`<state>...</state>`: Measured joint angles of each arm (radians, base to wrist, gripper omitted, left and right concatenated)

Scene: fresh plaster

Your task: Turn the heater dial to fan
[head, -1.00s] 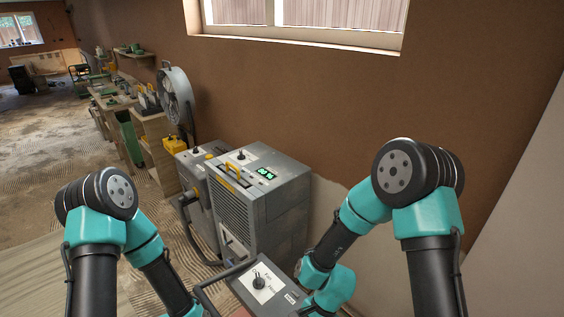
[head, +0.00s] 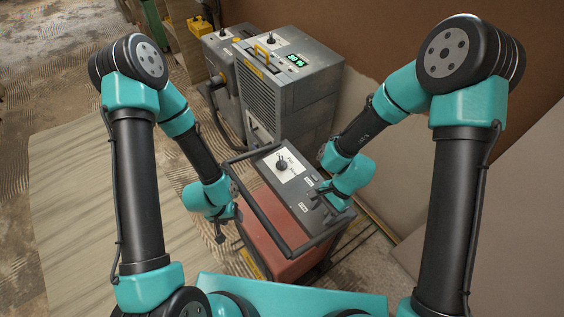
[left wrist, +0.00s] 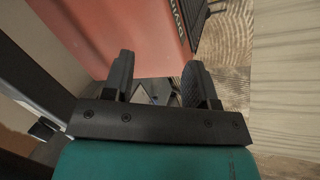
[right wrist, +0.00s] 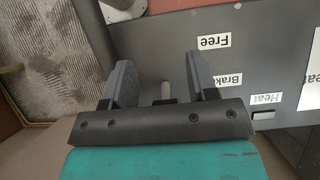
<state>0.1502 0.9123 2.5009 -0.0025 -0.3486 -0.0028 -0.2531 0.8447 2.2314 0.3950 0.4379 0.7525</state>
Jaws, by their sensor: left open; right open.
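The heater (head: 272,232) has a red body and a grey top panel inside a dark tube frame. Its dial (head: 282,164) is a black knob on a white plate; the plate's lettering is too small to read in the head view. My left gripper (head: 222,222) is open and empty beside the heater's left side, and the left wrist view shows the red side (left wrist: 115,30) past its fingers. My right gripper (right wrist: 158,68) is open low over the right part of the panel, apart from the dial.
A grey machine (head: 290,85) with a green display and a yellow handle stands behind the heater. A second grey unit (head: 218,55) stands to its left. The brown wall is close on the right. Pale boards (head: 75,190) lie on the open floor at left.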

